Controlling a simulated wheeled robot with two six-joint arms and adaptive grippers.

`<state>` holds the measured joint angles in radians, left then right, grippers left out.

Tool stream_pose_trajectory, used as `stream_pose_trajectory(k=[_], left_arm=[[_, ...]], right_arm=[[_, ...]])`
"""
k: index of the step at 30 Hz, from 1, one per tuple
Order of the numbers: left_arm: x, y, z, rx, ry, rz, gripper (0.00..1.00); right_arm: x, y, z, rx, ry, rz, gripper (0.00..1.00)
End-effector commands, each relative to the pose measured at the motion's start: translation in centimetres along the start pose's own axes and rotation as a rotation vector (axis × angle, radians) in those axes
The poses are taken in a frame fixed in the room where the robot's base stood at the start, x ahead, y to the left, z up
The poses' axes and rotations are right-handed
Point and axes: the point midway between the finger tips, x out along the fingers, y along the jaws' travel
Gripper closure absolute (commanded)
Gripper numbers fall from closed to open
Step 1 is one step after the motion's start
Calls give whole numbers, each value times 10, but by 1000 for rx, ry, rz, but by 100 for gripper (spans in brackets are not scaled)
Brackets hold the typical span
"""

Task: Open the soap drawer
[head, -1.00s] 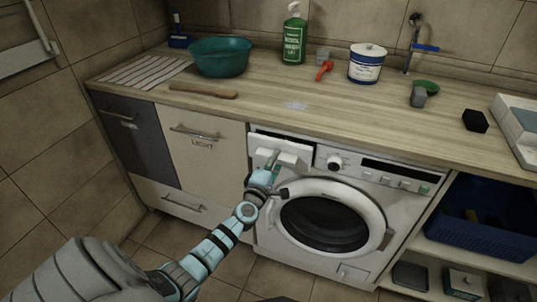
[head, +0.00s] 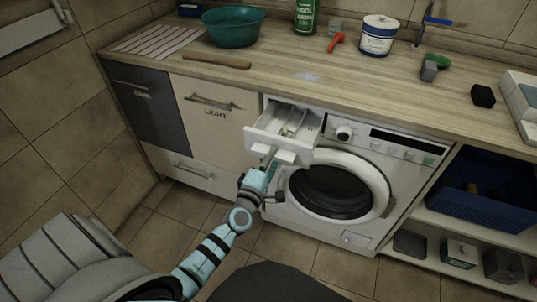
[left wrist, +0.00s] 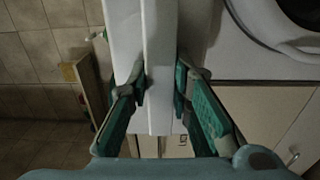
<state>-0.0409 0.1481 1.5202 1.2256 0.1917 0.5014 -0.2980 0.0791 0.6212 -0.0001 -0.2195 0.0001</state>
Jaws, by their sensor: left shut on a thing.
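The soap drawer (head: 283,131) is a white tray at the top left of the washing machine (head: 335,185). It stands pulled out, and its open compartments show from above in the head view. My left gripper (head: 268,162) is at the drawer's front. In the left wrist view its green fingers (left wrist: 160,88) are shut on the drawer's white front piece (left wrist: 158,60), one finger on each side. My right gripper is not in view.
The machine's round door (head: 338,187) is just right of my left gripper. A wooden counter (head: 300,80) runs above, with a green basin (head: 233,27), a wooden stick (head: 216,60) and a white-and-blue tub (head: 377,36). A blue crate (head: 485,190) sits on the right shelf.

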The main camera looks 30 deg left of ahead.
Motion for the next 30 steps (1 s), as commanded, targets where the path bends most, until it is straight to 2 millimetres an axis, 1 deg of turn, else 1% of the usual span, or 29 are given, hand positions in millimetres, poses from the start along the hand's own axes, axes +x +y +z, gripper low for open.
stream_pose_trajectory(k=[1, 4, 5, 6, 8, 16, 19, 20, 23, 27, 30], left_arm=[[-1, -5, 1, -1, -3, -11, 100], [-1, -5, 0, -1, -3, -11, 100], [-1, -5, 0, -1, -3, -11, 79], [-1, -5, 0, -1, -3, -11, 73], [-1, -4, 0, 0, -3, -10, 63], [0, -2, 0, 0, -1, -4, 63], [-6, -2, 0, 0, -1, -3, 63], [-10, -2, 0, -1, -1, -4, 63], [-32, -2, 0, 0, -1, -6, 63], [-72, -3, 0, 1, -2, -9, 63], [-97, -3, 0, 0, -1, -9, 63]], right_arm=[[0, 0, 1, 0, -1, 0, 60], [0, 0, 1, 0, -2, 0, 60], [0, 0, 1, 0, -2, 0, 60], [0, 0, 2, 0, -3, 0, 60], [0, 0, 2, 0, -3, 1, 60], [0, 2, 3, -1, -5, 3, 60], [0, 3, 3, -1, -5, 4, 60], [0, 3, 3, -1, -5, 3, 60], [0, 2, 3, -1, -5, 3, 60], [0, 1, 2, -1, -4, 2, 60], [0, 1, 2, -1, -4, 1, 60]])
